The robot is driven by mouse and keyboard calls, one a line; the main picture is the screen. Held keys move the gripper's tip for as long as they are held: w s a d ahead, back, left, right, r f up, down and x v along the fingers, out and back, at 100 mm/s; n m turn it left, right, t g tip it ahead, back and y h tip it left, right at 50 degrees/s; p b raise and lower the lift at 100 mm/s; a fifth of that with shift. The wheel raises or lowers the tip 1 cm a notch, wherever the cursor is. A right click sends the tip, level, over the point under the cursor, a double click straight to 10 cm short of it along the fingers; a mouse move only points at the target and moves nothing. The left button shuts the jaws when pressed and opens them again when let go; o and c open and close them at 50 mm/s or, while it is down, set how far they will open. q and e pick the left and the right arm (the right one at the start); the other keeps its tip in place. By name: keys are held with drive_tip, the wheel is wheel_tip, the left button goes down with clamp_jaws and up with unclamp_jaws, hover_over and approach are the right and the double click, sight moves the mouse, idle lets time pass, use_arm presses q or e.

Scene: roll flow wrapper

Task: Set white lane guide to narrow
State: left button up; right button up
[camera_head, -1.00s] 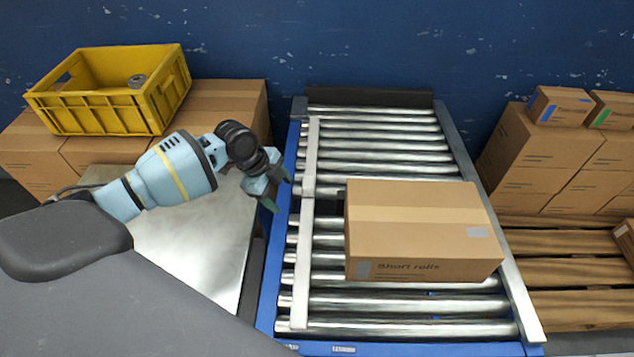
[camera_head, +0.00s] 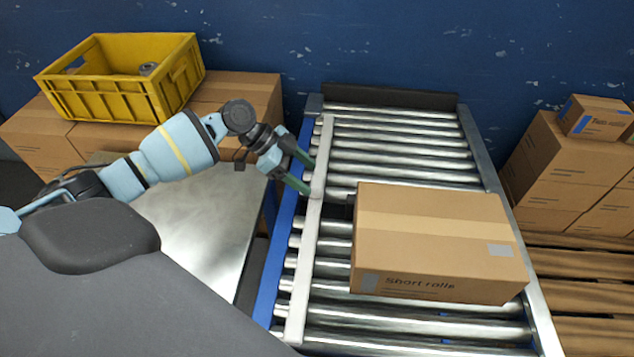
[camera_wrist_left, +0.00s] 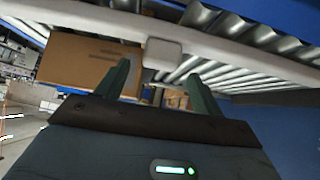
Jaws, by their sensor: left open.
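The white lane guide (camera_head: 310,240) is a long pale bar lying lengthwise over the rollers, near the conveyor's left side. It also shows in the wrist view (camera_wrist_left: 250,57) as a bar with a pale block (camera_wrist_left: 163,53) sticking out from it. My left gripper (camera_head: 309,177) is at the guide's left side, its green fingertips close to the bar. In the wrist view my left gripper (camera_wrist_left: 159,68) is open, with the block beyond and between its fingertips. I cannot tell whether they touch it. My right gripper is not in view.
A carton marked "Short rolls" (camera_head: 435,240) sits on the rollers right of the guide, with a gap between them. A blue side rail (camera_head: 277,265) borders the conveyor. A yellow crate (camera_head: 125,90) stands on cartons at the left. A metal table (camera_head: 195,240) lies beneath my left arm.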

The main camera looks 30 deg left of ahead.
sight(315, 182)
use_arm(q)
drive_tip(key=shift+x, duration=2.25)
